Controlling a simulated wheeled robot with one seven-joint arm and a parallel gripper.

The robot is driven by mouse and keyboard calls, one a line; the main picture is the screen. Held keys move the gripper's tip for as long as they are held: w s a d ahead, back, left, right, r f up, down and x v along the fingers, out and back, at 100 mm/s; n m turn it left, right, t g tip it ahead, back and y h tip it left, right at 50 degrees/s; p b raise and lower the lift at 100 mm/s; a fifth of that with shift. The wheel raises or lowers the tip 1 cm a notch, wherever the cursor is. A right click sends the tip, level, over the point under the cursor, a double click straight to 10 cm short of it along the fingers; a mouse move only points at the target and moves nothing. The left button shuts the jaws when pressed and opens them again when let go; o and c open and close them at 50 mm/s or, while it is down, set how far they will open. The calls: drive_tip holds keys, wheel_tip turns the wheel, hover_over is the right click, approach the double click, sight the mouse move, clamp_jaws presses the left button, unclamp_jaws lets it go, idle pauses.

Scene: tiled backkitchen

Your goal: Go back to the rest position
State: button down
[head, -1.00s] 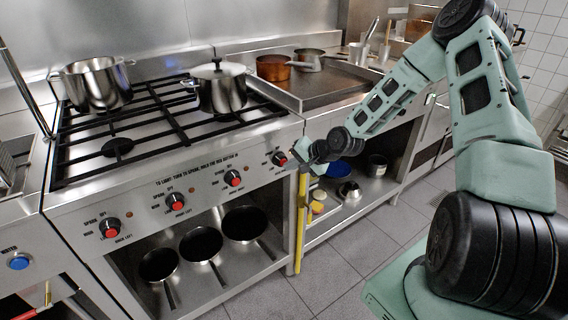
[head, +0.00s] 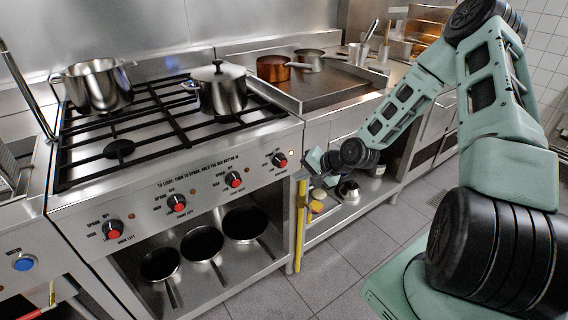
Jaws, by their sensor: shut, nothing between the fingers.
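My arm reaches in from the right of the head view, and my gripper (head: 306,172) is at its far end, in front of the right front corner of the stove (head: 150,190). The gripper is small in the view and appears shut and empty. It is to the right of the rightmost red stove knob (head: 280,160), just above the top of a yellow bar (head: 300,225). I cannot tell whether it touches anything.
Two steel pots (head: 97,86) (head: 222,90) stand on the stove grates. Several pans (head: 202,243) lie on the shelf below. A copper pot (head: 272,68) and a saucepan (head: 309,60) stand on the counter to the right. The tiled floor (head: 345,262) in front is clear.

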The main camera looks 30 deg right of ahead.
drive_tip(key=shift+s, duration=0.6)
drive_tip(key=s+a+r+n+g+h+p, duration=0.1)
drive_tip(key=s+a+r+n+g, duration=0.3)
drive_tip(key=a, duration=0.5)
drive_tip(key=s+a+r+n+g+h, duration=0.1)
drive_tip(key=s+a+r+n+g, duration=0.1)
drive_tip(key=s+a+r+n, duration=0.55)
drive_tip(key=s+a+r+n+g, duration=0.1)
drive_tip(key=s+a+r+n, duration=0.2)
drive_tip(key=s+a+r, duration=0.2)
drive_tip(key=s+a+r+n+g+h+p, duration=0.1)
drive_tip(key=s+a+r+n, duration=0.2)
drive_tip(key=s, duration=0.9)
wheel_tip(320, 180, up, 3)
drive_tip(key=shift+a+f+n+g+h, duration=0.2)
drive_tip(key=shift+a+n+g+h, duration=0.15)
drive_tip(key=shift+a, duration=0.85)
